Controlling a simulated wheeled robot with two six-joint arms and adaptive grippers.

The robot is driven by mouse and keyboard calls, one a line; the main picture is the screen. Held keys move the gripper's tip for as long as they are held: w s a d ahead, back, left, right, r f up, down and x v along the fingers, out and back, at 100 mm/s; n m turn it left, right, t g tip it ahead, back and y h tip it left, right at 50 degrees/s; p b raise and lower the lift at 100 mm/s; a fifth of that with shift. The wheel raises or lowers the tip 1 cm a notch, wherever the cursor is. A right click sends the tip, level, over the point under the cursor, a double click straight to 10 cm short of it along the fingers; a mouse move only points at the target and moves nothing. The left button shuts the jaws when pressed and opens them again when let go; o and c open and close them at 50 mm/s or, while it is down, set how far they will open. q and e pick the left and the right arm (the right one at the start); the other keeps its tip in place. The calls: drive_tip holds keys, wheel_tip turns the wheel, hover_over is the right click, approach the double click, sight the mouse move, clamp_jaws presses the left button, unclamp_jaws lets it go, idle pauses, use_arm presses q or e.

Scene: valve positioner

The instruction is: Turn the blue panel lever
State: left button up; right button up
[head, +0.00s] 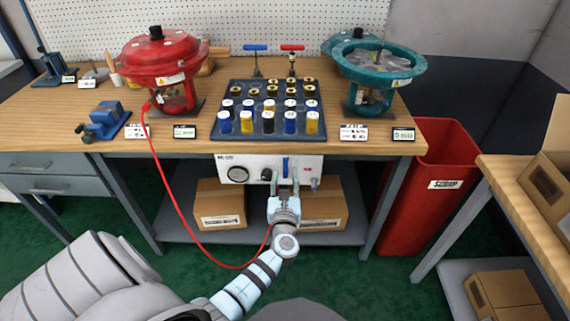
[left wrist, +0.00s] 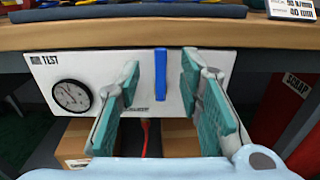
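The blue panel lever (head: 285,167) stands upright on the white test panel (head: 225,161) under the workbench's front edge. In the left wrist view the lever (left wrist: 160,75) shows as a vertical blue bar between my fingers. My left gripper (head: 284,187) is in front of the panel, open, with one teal-padded finger on each side of the lever. My right gripper is not in view.
A round gauge (left wrist: 71,95) is left of the lever. A red hose (head: 172,200) hangs from the red actuator (head: 160,55) and loops down near my left wrist. Cardboard boxes (head: 220,207) sit on the shelf below. A red scrap bin (head: 428,190) stands right of the bench.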

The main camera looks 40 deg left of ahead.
sight(286, 161)
use_arm(q)
drive_tip(key=b+x, duration=0.1)
drive_tip(key=x, duration=0.5)
drive_tip(key=shift+f, duration=0.15)
drive_tip(key=shift+w+a, duration=0.2)
clamp_jaws()
